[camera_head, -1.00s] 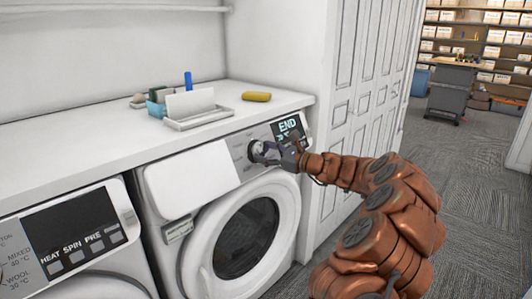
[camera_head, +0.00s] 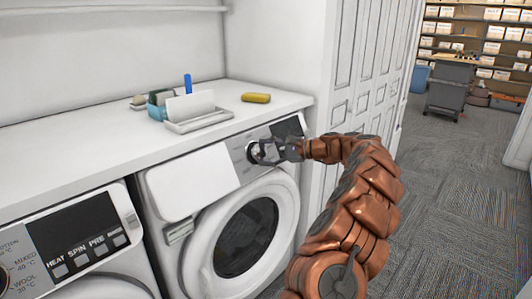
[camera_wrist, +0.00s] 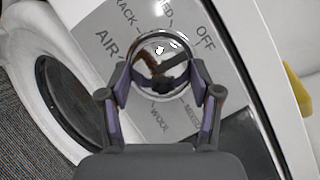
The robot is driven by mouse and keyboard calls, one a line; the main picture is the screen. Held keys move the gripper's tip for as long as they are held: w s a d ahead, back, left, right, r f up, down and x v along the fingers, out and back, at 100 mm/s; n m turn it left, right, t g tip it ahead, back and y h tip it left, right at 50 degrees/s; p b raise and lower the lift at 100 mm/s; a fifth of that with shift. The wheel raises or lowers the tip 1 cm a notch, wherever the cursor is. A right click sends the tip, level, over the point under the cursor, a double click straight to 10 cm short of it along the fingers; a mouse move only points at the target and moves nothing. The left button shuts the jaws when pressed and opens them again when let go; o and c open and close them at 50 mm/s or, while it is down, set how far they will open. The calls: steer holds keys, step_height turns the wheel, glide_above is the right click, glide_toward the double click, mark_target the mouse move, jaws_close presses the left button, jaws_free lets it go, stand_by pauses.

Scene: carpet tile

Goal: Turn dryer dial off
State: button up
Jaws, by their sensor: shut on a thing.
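The dryer (camera_head: 243,236) is the white machine on the right, with a round door. Its silver dial (camera_head: 252,152) sits on the grey control panel; in the wrist view the dial (camera_wrist: 160,42) is a shiny round knob ringed by labels. The OFF label (camera_wrist: 205,38) is at its upper right and AIR at its left. My gripper (camera_head: 264,151) is at the dial, its two fingers shut on the dial's sides, as the wrist view (camera_wrist: 160,84) shows. The fingers partly cover the dial, and I cannot tell where its mark points. The dryer's display (camera_head: 288,127) is dark.
A second machine (camera_head: 75,240) stands at the left. The white counter (camera_head: 60,150) above holds a tray (camera_head: 200,120) with small items and a yellow sponge (camera_head: 256,98). A panelled white door (camera_head: 350,85) is close on the right. Carpet floor beyond is open.

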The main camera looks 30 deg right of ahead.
steer(key=shift+n+g, duration=0.3)
steer(key=shift+n, duration=0.1)
steer(key=o, duration=1.1)
steer(key=shift+s+d, duration=0.1)
steer(key=v, duration=1.1)
steer(key=shift+s+d, duration=0.2)
steer(key=shift+s, duration=0.15)
steer(key=shift+r, duration=0.1)
